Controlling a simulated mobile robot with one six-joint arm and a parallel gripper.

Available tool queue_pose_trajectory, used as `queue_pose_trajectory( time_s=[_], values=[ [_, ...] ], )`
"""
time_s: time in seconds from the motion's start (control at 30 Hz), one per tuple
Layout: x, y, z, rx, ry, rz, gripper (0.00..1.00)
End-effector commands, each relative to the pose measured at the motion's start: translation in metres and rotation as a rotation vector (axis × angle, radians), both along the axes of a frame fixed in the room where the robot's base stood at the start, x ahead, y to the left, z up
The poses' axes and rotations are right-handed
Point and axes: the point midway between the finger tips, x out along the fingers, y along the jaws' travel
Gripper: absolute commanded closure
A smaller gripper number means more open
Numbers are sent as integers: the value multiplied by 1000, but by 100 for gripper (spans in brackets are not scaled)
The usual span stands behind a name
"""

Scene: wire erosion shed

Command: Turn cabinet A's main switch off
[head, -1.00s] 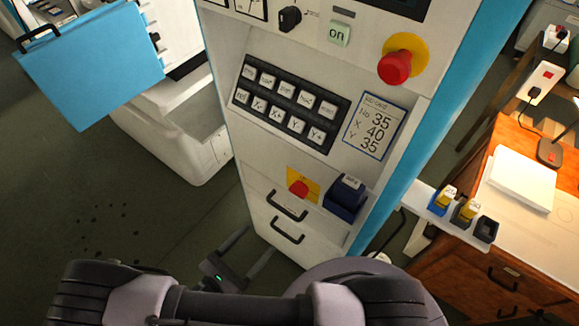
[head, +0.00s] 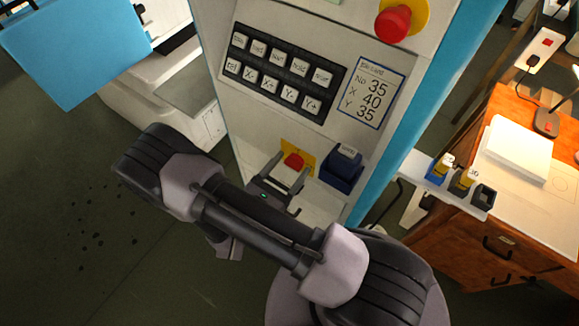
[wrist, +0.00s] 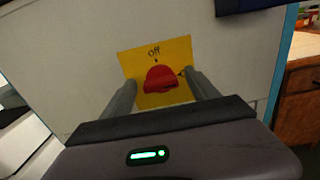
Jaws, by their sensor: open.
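The main switch is a red knob (head: 293,161) on a yellow plate (head: 304,149) low on the cabinet front. In the wrist view the red knob (wrist: 160,78) sits on the yellow plate (wrist: 181,48), with "off" printed above it and a small mark at its right. My gripper (head: 278,176) is open in front of the switch. In the wrist view its fingers (wrist: 163,92) stand to the left and right of the knob, apart from each other. I cannot tell whether either touches the knob. The lower part of the plate is partly hidden by my gripper.
A dark blue box (head: 342,170) is fixed just right of the switch. A black key panel (head: 282,73) and a red emergency button (head: 393,22) are above.

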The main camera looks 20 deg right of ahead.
Motion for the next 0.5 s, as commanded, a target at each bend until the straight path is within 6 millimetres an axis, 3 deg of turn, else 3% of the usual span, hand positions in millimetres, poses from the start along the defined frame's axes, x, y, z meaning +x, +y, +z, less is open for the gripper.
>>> queue_pose_trajectory(
  time_s=[0.17, 0.4, 0.5],
  values=[
    [0, 0, 0, 0, 0, 0, 33],
    [0, 0, 0, 0, 0, 0, 80],
    [0, 0, 0, -1, 1, 0, 93]
  ],
)
